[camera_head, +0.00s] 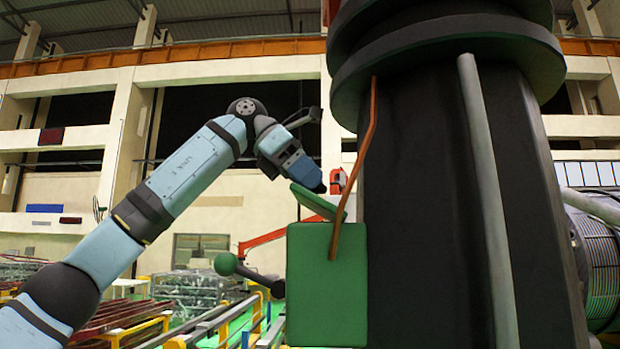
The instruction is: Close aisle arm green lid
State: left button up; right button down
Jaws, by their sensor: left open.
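A green box (327,290) stands beside the large dark column, at the lower middle of the picture. Its green lid (317,201) is raised and tilted above the top of the box, so the box is open. My left gripper (319,188) is at the end of the blue arm, just above the lid's upper edge. It is open and holds nothing that I can see; its fingers are small and dark here, and I cannot tell whether they touch the lid. My right gripper is out of view. The inside of the box is hidden.
The dark column (425,210) fills the right side. A copper-coloured rod (357,165) runs down it, across the lid's right side and the box front. A green ball (225,263) on a dark rod is left of the box. Open air lies left of the lid.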

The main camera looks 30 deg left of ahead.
aim_at(307, 204)
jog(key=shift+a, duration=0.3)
